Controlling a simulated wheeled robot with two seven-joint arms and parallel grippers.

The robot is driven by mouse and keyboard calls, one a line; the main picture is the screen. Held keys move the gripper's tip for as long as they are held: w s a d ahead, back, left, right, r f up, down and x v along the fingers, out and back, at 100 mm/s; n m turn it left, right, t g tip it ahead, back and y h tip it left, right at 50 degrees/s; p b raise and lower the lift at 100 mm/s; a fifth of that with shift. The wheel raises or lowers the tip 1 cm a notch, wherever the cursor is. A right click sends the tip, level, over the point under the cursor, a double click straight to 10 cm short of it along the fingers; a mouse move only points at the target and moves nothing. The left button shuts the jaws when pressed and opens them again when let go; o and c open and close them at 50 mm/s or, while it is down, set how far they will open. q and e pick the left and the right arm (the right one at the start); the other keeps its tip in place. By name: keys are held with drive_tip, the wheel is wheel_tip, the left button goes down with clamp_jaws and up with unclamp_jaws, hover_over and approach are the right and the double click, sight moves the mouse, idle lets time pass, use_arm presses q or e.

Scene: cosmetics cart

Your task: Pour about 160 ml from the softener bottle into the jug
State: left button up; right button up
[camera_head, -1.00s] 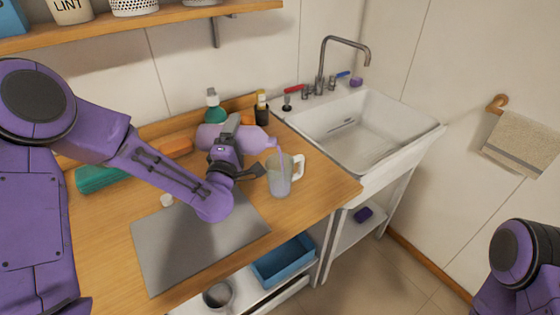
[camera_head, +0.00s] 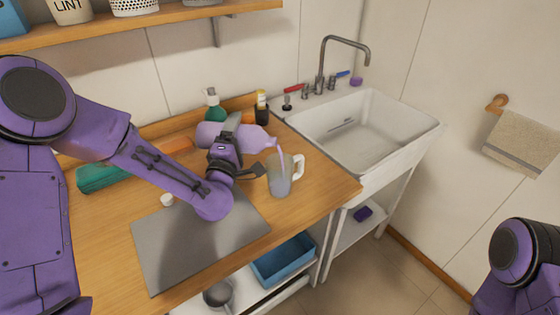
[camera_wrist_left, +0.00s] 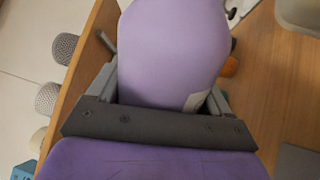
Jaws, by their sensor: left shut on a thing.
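The purple softener bottle (camera_head: 250,138) lies tilted on its side above the counter, with its neck pointing right over the jug. My left gripper (camera_head: 228,148) is shut around the bottle's body. A thin purple stream runs from its mouth into the clear jug (camera_head: 279,180), which stands upright on the counter with its handle to the right. Purple liquid shows inside the jug; its level is hard to read. In the left wrist view the bottle (camera_wrist_left: 172,55) fills the space between the fingers. My right gripper is not in view; only part of that arm shows at lower right.
A grey mat (camera_head: 195,245) lies on the wooden counter. A white cap (camera_head: 167,200) lies near the mat. The white sink (camera_head: 360,130) is to the right. A blue bin (camera_head: 284,260) sits below.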

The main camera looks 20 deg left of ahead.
use_arm(q)
drive_tip(key=shift+d+r+m, duration=0.1)
drive_tip(key=shift+d+m, duration=0.05)
drive_tip(key=shift+m, duration=0.95)
idle(1.7)
drive_tip(key=shift+r+h, duration=0.15)
drive_tip(key=shift+h, duration=0.15)
idle(0.3)
